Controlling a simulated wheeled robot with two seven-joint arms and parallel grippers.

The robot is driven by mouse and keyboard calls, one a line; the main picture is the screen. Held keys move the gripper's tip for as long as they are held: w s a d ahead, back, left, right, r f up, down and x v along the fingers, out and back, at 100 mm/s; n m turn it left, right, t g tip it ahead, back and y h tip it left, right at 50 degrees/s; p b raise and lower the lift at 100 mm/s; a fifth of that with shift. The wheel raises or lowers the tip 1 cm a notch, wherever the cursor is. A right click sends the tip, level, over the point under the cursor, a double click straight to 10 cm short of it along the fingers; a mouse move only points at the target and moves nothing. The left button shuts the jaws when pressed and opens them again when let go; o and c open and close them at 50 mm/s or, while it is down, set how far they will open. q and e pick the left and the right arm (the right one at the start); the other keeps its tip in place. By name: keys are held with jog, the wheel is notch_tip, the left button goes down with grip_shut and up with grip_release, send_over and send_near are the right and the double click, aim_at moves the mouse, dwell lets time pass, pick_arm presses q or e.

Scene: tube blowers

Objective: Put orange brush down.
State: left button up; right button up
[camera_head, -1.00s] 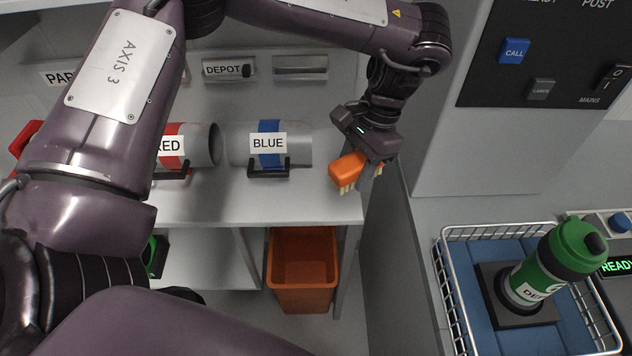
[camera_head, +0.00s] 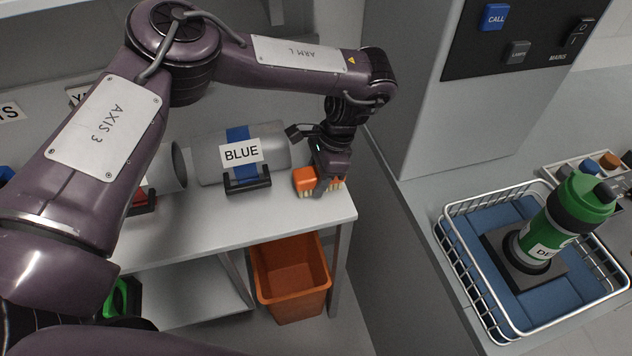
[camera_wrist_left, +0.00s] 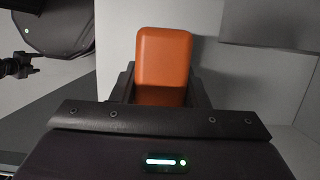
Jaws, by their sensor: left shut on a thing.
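The orange brush (camera_head: 306,182) has pale bristles that point down. It is at the right end of the grey shelf top, beside the blue-banded tube, with its bristles at or very near the surface; I cannot tell if they touch. My left gripper (camera_head: 322,184) comes from above and is shut on the brush. In the left wrist view the brush's orange back (camera_wrist_left: 163,62) sits between the two dark fingers. My right gripper is not in view.
The tube labelled BLUE (camera_head: 240,155) lies in a black cradle left of the brush. The shelf top's front edge (camera_head: 270,228) is close, with an orange bin (camera_head: 290,285) below. A wire basket (camera_head: 470,300) with a green bottle (camera_head: 565,222) stands at right.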

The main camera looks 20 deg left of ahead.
pick_arm(q)
jog(key=shift+w+f, duration=0.1)
jog(key=shift+f, duration=0.75)
jog(key=shift+f, duration=0.15)
jog(key=o, duration=1)
jog(key=v, duration=1.2)
jog(key=shift+r, duration=0.2)
